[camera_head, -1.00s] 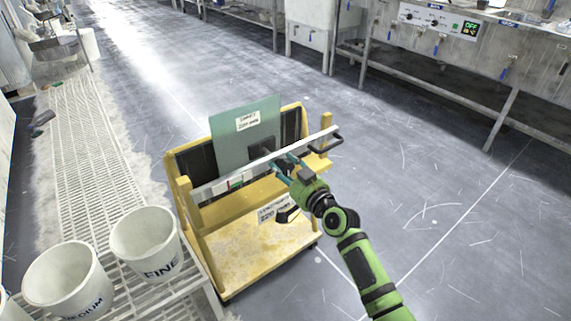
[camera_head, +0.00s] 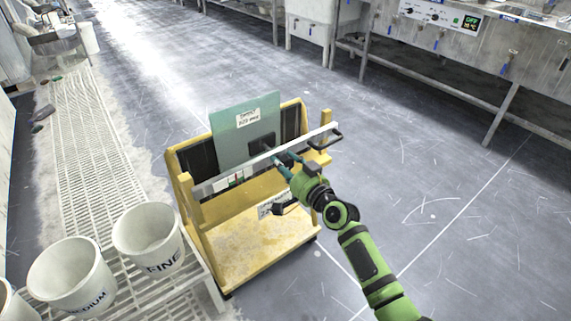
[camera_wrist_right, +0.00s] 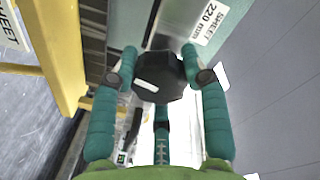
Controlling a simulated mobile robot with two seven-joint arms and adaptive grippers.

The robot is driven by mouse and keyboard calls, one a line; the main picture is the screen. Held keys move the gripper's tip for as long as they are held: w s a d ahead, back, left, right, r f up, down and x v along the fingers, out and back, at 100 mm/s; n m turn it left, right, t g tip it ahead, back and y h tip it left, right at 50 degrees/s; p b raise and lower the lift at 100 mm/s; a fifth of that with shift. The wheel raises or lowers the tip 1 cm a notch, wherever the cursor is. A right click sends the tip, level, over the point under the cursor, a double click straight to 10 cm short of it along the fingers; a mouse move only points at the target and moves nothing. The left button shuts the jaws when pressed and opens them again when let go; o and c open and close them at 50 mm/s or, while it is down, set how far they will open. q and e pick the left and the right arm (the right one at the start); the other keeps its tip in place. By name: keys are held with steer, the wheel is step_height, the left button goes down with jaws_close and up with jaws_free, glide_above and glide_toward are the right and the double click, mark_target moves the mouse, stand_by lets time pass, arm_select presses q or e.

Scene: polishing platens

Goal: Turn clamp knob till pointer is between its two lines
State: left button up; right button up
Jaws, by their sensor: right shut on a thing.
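My right gripper (camera_head: 284,163) is at the clamp bar (camera_head: 305,140) on the front of a yellow cart (camera_head: 262,245). In the right wrist view its teal fingers (camera_wrist_right: 160,85) are closed on both sides of a dark, faceted clamp knob (camera_wrist_right: 160,72). A teal sheet (camera_head: 232,148) with a white label stands upright behind the bar; it also shows in the wrist view (camera_wrist_right: 180,30). My left gripper is not in view.
White buckets marked FINE (camera_head: 147,242) and MEDIUM (camera_head: 70,276) stand on a grating left of the cart. A metal bench (camera_head: 470,65) with a control panel is at upper right. The floor right of the cart is clear.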

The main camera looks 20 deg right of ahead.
steer(key=o, duration=1.1)
steer(key=shift+r, duration=0.1)
steer(key=shift+o, duration=0.2)
steer(key=shift+s+d, duration=0.1)
steer(key=shift+s, duration=0.2)
steer(key=v, duration=1.1)
steer(key=shift+s, duration=0.2)
